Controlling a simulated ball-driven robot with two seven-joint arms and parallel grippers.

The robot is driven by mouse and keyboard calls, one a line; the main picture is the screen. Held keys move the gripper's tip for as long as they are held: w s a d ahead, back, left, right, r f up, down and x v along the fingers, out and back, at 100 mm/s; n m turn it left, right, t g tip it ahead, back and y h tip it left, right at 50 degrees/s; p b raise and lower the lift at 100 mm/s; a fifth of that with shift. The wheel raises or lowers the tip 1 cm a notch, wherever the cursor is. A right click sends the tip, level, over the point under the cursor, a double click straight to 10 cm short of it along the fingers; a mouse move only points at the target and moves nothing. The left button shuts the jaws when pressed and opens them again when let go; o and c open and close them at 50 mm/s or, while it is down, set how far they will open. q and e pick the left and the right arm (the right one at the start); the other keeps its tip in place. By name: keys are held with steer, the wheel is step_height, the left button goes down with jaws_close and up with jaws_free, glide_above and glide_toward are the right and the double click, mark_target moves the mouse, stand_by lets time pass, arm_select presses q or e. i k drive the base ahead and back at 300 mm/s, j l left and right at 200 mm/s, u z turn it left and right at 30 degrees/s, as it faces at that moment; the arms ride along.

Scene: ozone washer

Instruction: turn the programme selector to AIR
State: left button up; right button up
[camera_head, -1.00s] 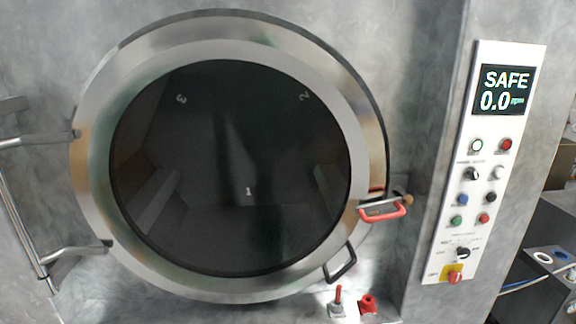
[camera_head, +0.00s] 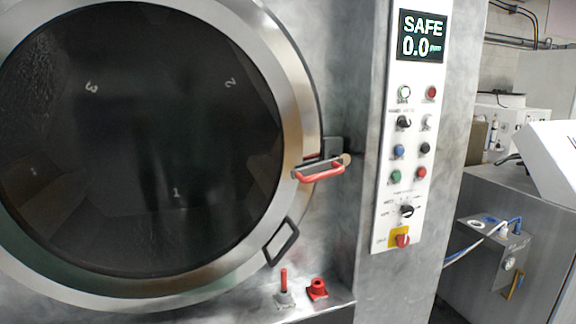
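The control panel (camera_head: 380,190) is a white upright strip on the grey machine, right of the round door. A black rotary knob (camera_head: 407,211) with several small labels around it sits low on the panel and looks like the programme selector. Its labels are too small to read, and I cannot tell which one it points at. Another black knob (camera_head: 403,122) sits higher, under a small label. Neither of my grippers is in view.
A display (camera_head: 422,36) reads SAFE 0.0. Several coloured buttons and a red switch on a yellow plate (camera_head: 401,238) surround the knobs. The round door (camera_head: 290,110) has a red handle (camera_head: 321,172) that sticks out left of the panel. A grey cabinet (camera_head: 540,225) stands at the right.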

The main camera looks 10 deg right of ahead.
mark_target(408, 211)
steer(key=z, duration=1.25)
steer(key=i+l+u, duration=0.15)
steer(key=u, duration=0.5)
steer(key=i+l+u, duration=0.25)
steer(key=l, duration=0.25)
steer(key=l+u, duration=0.25)
steer(key=l, duration=0.3)
steer(key=i+l+u, duration=0.1)
steer(key=l+u, duration=0.15)
steer(key=l, duration=0.3)
